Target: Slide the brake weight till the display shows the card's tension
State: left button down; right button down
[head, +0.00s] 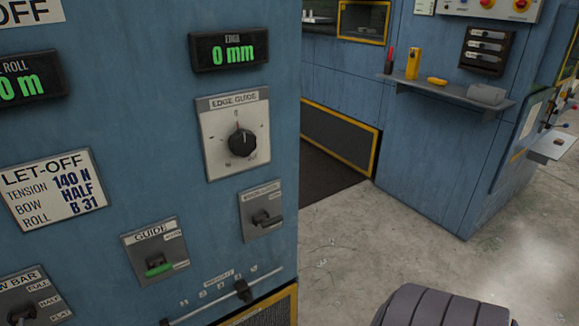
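The let-off card (55,190) on the blue machine panel reads tension 140 N, bow HALF, roll B 31. A scale rail (215,300) runs up to the right along the panel's lower edge, with small marks too small to read. The edge display (229,50) shows 0 mm in green. A roll display (30,82), cut by the left edge, shows 0 m. No tension display shows. Neither of my grippers is in view.
A shelf (450,93) with a yellow device (413,63) stands behind. Concrete floor (345,245) lies open to the right.

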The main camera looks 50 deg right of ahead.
aim_at(242, 288)
jog(key=z, duration=1.3)
